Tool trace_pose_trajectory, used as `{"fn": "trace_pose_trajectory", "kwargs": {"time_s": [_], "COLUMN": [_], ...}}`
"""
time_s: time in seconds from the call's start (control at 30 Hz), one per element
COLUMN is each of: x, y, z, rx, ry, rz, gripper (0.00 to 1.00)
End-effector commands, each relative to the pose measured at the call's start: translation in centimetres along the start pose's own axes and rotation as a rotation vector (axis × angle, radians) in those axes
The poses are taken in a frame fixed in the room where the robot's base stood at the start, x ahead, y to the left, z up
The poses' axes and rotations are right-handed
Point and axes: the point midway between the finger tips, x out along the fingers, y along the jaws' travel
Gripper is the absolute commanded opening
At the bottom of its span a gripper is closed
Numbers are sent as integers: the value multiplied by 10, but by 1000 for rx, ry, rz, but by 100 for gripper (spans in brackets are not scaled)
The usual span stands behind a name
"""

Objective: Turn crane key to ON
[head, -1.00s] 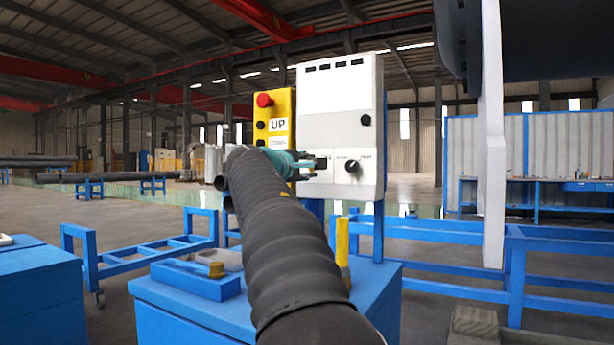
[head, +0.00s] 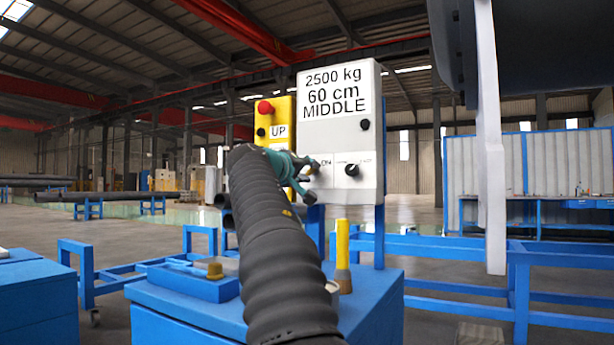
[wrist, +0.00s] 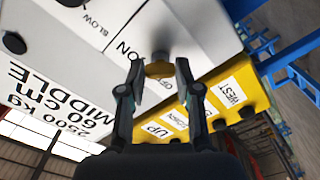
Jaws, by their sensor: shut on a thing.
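The crane key (wrist: 158,70) is a brass-coloured piece on the face of a white control box (head: 340,130), between the printed words ON and OFF. My gripper (wrist: 160,74) is shut on the key, a fingertip on each side in the wrist view. In the head view my gripper (head: 311,181) reaches the lower left of the white box and mostly hides the key. The box's display reads "2500 kg 60 cm MIDDLE". The gripper looks tilted relative to the box in the wrist view.
A yellow button box (head: 277,120) with a red button stands just left of the white box. A black knob (head: 352,170) sits right of the key. A blue cabinet (head: 375,300) with a yellow-handled post (head: 342,245) stands below.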

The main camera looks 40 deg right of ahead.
Motion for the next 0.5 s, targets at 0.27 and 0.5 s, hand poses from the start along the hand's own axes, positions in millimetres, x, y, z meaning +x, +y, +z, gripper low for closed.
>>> {"fn": "trace_pose_trajectory", "kwargs": {"time_s": [0.27, 0.5], "x": [0, 1], "y": [0, 0], "z": [0, 0], "rx": [67, 76], "ry": [0, -1], "rz": [0, 0], "gripper": [0, 0]}}
